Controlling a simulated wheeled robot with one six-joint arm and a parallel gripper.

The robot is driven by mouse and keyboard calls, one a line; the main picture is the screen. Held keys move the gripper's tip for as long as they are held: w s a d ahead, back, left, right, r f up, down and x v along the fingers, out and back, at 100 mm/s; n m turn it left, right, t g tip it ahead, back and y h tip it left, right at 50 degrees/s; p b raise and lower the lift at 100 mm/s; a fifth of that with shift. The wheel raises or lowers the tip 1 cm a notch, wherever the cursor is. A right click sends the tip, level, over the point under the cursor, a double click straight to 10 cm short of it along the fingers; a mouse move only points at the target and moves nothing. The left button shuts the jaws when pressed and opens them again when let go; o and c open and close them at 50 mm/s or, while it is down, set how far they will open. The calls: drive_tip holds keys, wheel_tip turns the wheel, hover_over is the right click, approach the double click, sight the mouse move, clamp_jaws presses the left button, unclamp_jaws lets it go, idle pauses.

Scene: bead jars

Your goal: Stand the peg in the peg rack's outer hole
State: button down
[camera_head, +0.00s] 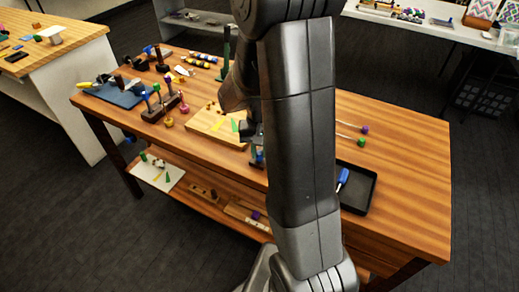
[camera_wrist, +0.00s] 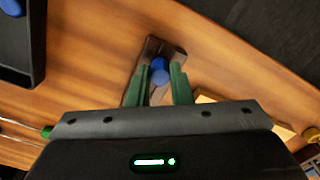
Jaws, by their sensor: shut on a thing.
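In the wrist view, the blue peg (camera_wrist: 160,76) is between the two green fingers of my gripper (camera_wrist: 161,88), which is shut on it. Behind and above it in that view is a dark brown wooden block, which looks like the peg rack (camera_wrist: 153,48). The peg overlaps the rack's face, and I cannot tell whether its lower end is in a hole or above one. The holes are largely hidden by the peg and fingers. In the head view, my arm hides most of this spot; only a bit of blue and green shows beside it.
A black tray (camera_head: 370,198) with a blue-handled thing lies at the table's right. Rods with purple and green ends lie behind it. A light wooden board (camera_head: 203,122) lies left of my arm. A dark stand (camera_head: 157,113) with upright pieces and a blue mat (camera_head: 113,96) are farther left.

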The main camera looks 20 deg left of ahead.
idle(0.4)
drive_tip(key=c, duration=1.2)
unclamp_jaws()
drive_tip(key=shift+c, duration=0.2)
wheel_tip(320, 180, up, 14)
drive_tip(key=shift+p, duration=0.4)
drive_tip(key=shift+f, duration=0.25)
wheel_tip(320, 180, down, 14)
drive_tip(key=shift+r+b, duration=0.1)
drive_tip(key=shift+b, duration=0.25)
drive_tip(key=shift+r, duration=0.3)
